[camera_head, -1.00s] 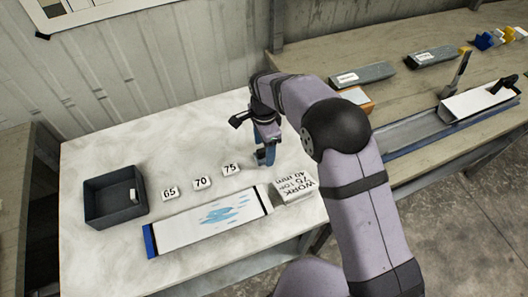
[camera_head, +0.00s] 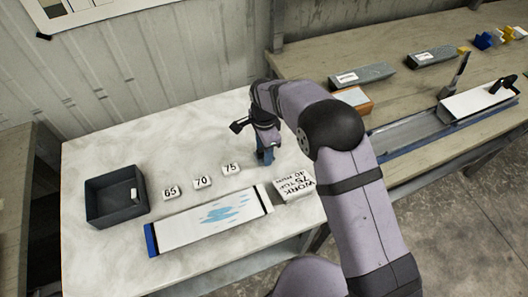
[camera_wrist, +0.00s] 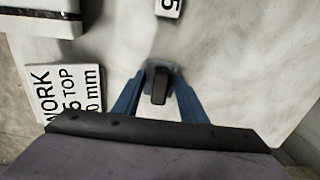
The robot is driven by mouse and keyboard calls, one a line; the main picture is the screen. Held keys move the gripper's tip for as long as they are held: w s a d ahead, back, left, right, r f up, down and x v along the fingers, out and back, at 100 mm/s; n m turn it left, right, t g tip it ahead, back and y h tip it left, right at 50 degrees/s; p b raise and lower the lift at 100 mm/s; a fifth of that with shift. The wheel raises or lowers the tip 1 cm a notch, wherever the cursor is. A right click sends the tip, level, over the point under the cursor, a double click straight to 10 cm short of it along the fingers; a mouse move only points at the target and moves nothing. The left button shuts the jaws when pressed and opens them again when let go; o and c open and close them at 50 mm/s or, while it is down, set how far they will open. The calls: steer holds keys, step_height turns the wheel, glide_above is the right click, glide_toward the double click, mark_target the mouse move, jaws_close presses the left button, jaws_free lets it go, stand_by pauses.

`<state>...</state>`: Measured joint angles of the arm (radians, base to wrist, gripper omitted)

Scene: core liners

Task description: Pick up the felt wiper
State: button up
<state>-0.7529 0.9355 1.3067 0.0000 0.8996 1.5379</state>
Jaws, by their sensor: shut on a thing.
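The felt wiper (camera_wrist: 160,86) shows in the wrist view as a small dark upright grip on a grey base. It is between the blue fingertips of my gripper (camera_wrist: 160,88), which is shut on it. In the head view my gripper (camera_head: 265,157) points down at the white table, behind the 75 tag and the work card. There the fingers and wrist largely hide the wiper. I cannot tell whether its base touches the table.
On the white table (camera_head: 110,160) are a dark open bin (camera_head: 100,212) holding a small pale piece, tags 65 (camera_head: 171,192), 70 (camera_head: 202,182) and 75 (camera_head: 231,169), a white board with blue marks (camera_head: 185,233) and a work card (camera_head: 292,186). A wooden bench (camera_head: 300,65) stands right.

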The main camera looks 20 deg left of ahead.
mark_target(262, 149)
step_height(262, 149, up, 10)
steer(key=shift+b, duration=1.15)
steer(key=shift+o, duration=1.1)
steer(key=shift+s+a+r, duration=0.1)
steer(key=shift+s+a, duration=0.1)
steer(key=shift+c, duration=0.4)
steer(key=s+a+r+n+p, duration=0.2)
steer(key=s+a+r+p, duration=0.1)
steer(key=s, duration=0.4)
steer(key=s+a+r+n+p, duration=0.2)
steer(key=s+a+r+p, duration=0.1)
steer(key=s, duration=0.4)
steer(key=s+a+r+n+p, duration=0.1)
steer(key=s+a+r+p, duration=0.2)
steer(key=s, duration=0.5)
steer(key=s+d+f+n, duration=0.3)
steer(key=s+f+n, duration=0.1)
steer(key=s+f, duration=0.1)
steer(key=shift+s+f+p, duration=0.25)
steer(key=shift+f+p, duration=0.2)
steer(key=shift+f, duration=0.05)
